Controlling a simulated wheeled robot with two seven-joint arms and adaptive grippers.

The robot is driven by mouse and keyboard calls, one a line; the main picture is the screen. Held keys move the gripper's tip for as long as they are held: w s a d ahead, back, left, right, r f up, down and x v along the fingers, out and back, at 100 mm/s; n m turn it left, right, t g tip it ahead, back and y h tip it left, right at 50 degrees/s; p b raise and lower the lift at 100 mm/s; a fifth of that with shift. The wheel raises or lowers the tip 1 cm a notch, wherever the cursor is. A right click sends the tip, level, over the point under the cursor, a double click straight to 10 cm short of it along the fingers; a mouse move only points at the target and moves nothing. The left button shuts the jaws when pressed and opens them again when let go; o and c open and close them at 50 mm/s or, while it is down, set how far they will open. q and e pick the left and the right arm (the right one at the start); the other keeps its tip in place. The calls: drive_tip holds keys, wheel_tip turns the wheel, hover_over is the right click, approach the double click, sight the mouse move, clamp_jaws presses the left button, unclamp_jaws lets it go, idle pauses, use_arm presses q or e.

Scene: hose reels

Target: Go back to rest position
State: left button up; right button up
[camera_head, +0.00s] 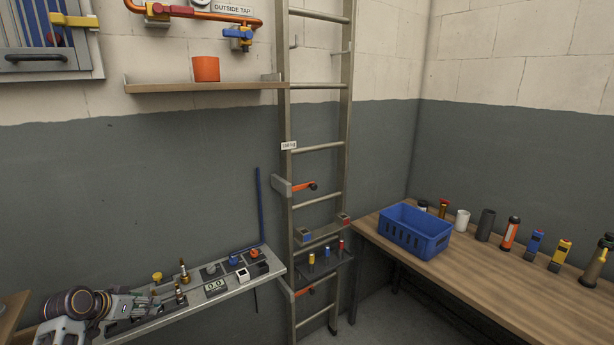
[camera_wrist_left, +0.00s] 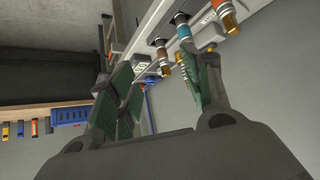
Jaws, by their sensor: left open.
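My left arm comes in at the lower left of the head view. Its gripper (camera_head: 140,304) is over the left end of the narrow grey bench (camera_head: 195,302). In the left wrist view the gripper (camera_wrist_left: 160,95) has its two green-padded fingers spread apart, with nothing held between them. Brass-tipped fittings with coloured bands, one of them teal (camera_wrist_left: 187,50), show just beyond the right finger. Whether that finger touches them I cannot tell. My right gripper is not in view.
The bench holds small fittings and a display box (camera_head: 215,287). A metal ladder (camera_head: 343,90) stands against the wall. A blue crate (camera_head: 415,232) and several bottle-like items stand on the wooden table (camera_head: 480,283) at right. An orange cup (camera_head: 206,69) sits on a shelf (camera_head: 200,87).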

use_arm(q)
drive_tip(key=s+d+f+n+g+y+b, duration=0.1)
drive_tip(key=s+d+f, duration=0.25)
drive_tip(key=f, duration=1.05)
drive_tip(key=s+d+f+g, duration=0.2)
drive_tip(key=s+f, duration=0.3)
drive_tip(key=f, duration=0.9)
drive_tip(key=s+d+f+n+g+y+b, duration=0.15)
drive_tip(key=s+f, duration=0.35)
drive_tip(key=f, duration=0.8)
drive_tip(key=s+d+f+m+g, duration=0.1)
drive_tip(key=s+d+f, duration=0.3)
drive_tip(key=s+f, duration=0.4)
drive_tip(key=s+d+f+g, duration=0.1)
drive_tip(key=s+d+f, duration=0.2)
drive_tip(key=s+f, duration=0.45)
drive_tip(key=s+d+f, duration=0.2)
drive_tip(key=s+f, duration=0.1)
drive_tip(key=s, duration=0.5)
drive_tip(key=s+d+f+m+g, duration=0.1)
drive_tip(key=s+d+f, duration=0.2)
drive_tip(key=s, duration=0.5)
drive_tip(key=s+d+f, duration=0.2)
drive_tip(key=s+f, duration=0.1)
drive_tip(key=s, duration=0.5)
drive_tip(key=shift+d+m+h+b, duration=0.3)
drive_tip(key=shift+m+h+b, duration=0.05)
drive_tip(key=shift+s, duration=0.1)
